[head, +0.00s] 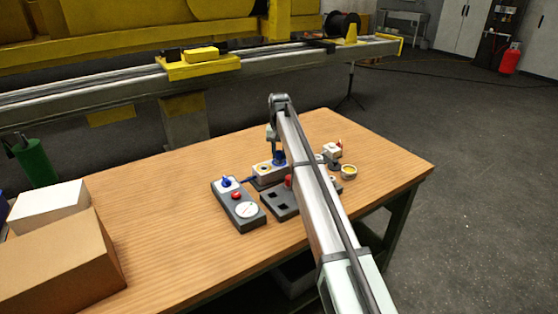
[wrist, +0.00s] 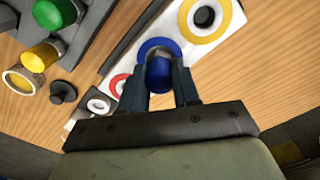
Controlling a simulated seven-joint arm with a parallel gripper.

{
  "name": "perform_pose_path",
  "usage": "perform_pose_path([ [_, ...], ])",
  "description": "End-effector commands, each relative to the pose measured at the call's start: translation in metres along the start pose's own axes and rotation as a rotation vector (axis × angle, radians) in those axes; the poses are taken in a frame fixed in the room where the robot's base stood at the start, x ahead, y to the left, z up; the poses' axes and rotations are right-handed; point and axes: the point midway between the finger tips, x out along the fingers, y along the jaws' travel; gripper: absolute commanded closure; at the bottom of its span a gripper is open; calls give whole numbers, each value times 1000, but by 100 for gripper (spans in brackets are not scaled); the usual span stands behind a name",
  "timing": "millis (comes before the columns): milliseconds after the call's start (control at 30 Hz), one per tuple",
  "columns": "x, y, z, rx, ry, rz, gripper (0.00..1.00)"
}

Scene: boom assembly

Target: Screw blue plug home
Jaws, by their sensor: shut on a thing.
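My gripper (wrist: 163,88) is shut on the blue plug (wrist: 159,73), one finger on each side. The plug stands over the lower part of the blue-ringed socket (wrist: 146,47) in a white connector plate. How deep the plug sits is hidden. The plate also has a yellow-ringed socket (wrist: 204,16) with a dark open centre and a red-ringed socket (wrist: 117,87). In the head view my gripper (head: 276,152) points down at the connector block (head: 263,169), with blue showing at its tip.
A grey box with a blue knob and a dial (head: 238,204) stands left of the block. A dark holder (head: 278,204) is in front. A yellow-ringed part (head: 348,172) and a white block (head: 332,150) lie right. Cardboard boxes (head: 65,262) stand at the table's left.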

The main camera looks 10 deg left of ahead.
Motion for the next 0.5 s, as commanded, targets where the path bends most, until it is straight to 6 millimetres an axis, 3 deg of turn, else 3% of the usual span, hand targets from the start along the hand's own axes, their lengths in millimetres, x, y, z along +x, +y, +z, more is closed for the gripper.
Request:
perform_pose_path([
  [500,1,0,0,525,0,0,100],
])
